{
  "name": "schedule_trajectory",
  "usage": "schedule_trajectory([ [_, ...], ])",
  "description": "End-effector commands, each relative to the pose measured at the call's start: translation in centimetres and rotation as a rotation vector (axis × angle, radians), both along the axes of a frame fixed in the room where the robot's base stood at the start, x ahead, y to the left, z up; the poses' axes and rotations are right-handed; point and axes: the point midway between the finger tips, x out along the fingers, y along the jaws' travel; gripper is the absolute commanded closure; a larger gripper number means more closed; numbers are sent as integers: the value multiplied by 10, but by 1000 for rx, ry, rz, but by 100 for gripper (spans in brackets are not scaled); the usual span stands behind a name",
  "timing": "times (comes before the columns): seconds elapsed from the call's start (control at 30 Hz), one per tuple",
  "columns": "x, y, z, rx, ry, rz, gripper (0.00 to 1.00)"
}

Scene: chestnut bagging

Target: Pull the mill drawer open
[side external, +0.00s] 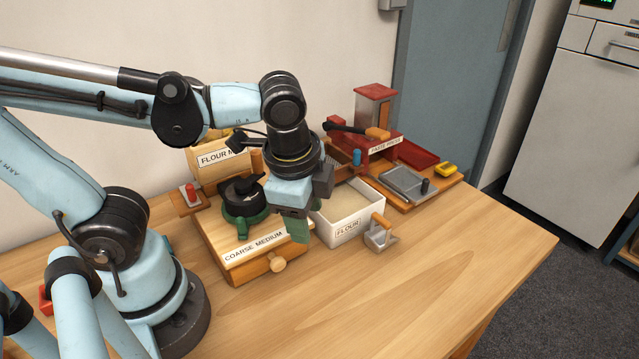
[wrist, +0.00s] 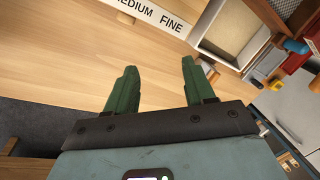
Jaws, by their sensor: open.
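The mill (side external: 212,225) is a wooden box with a green and black grinder on top and a label strip reading COARSE MEDIUM along its front edge. Its drawer front (side external: 247,273) is below the strip and looks shut, with a round wooden knob (side external: 277,262). My gripper (side external: 298,236) has green fingers pointing down, above and to the right of the knob, apart from it. In the wrist view my gripper (wrist: 158,68) is open with nothing between the fingers.
A red press (side external: 375,146) and grey tray (side external: 405,184) are further right. The table (side external: 390,290) in front is clear.

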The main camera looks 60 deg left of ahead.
Motion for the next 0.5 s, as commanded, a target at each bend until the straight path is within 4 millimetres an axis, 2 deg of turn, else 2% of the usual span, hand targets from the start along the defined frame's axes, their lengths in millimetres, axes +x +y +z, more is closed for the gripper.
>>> schedule_trajectory([
  [0.03, -8, -10, 2, 67, 65, -133, 47],
  [0.1, -18, -17, 6, 156, 153, -292, 47],
  [0.2, -30, -24, 11, 255, 253, -463, 47],
  [0.33, -39, -28, 17, 324, 328, -583, 47],
  [0.5, -42, -26, 12, 342, 350, -611, 47],
])
